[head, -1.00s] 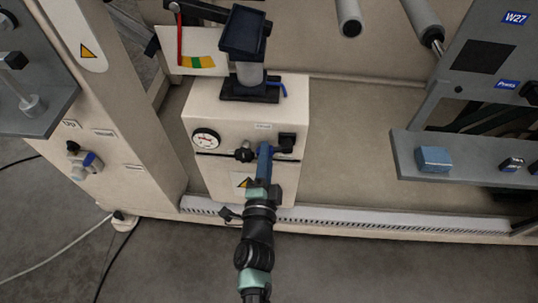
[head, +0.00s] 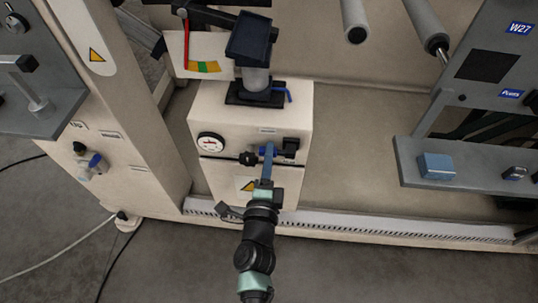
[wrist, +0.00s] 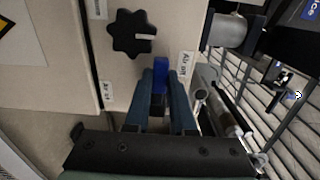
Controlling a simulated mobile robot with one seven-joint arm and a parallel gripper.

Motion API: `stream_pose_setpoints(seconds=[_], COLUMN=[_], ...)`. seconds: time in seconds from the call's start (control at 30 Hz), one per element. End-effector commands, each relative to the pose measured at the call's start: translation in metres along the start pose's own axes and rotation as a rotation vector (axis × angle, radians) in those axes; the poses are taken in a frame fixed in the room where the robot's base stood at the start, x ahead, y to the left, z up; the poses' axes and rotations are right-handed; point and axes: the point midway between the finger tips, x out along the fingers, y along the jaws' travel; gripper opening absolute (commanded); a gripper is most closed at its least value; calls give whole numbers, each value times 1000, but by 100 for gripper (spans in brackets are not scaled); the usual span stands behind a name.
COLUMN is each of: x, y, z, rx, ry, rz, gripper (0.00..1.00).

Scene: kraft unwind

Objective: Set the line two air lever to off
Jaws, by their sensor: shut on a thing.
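A blue lever (wrist: 160,72) is on the front of the cream box and shows in the wrist view. My gripper (wrist: 163,82) is shut on it, with a finger on either side. In the head view my gripper (head: 268,150) reaches the upper front of the box, and a small blue part of the lever (head: 261,151) shows beside the fingers. The fingers hide most of the lever. A label (wrist: 186,64) beside it in the wrist view seems to read "Air on". A second small label (wrist: 107,93) lies to the left, too small to read surely.
The cream box (head: 225,120) carries a round gauge (head: 210,143) and a black knob (wrist: 134,33) close to my fingers. Another blue-handled valve (head: 95,161) is on the left column. A grey shelf (head: 410,165) with a blue block (head: 437,166) stands at right.

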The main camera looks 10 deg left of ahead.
Motion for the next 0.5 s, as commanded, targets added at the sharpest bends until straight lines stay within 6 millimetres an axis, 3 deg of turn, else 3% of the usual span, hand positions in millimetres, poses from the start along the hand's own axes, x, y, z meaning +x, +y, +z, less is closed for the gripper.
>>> stream_pose_setpoints(seconds=[0.13,0.17,0.3,0.5], x=[0,0,0,0], y=[0,0,0,0], z=[0,0,0,0], rx=[6,5,3,2], ry=[0,0,0,0], rz=[1,1,0,-1], gripper=[0,26,51,52])
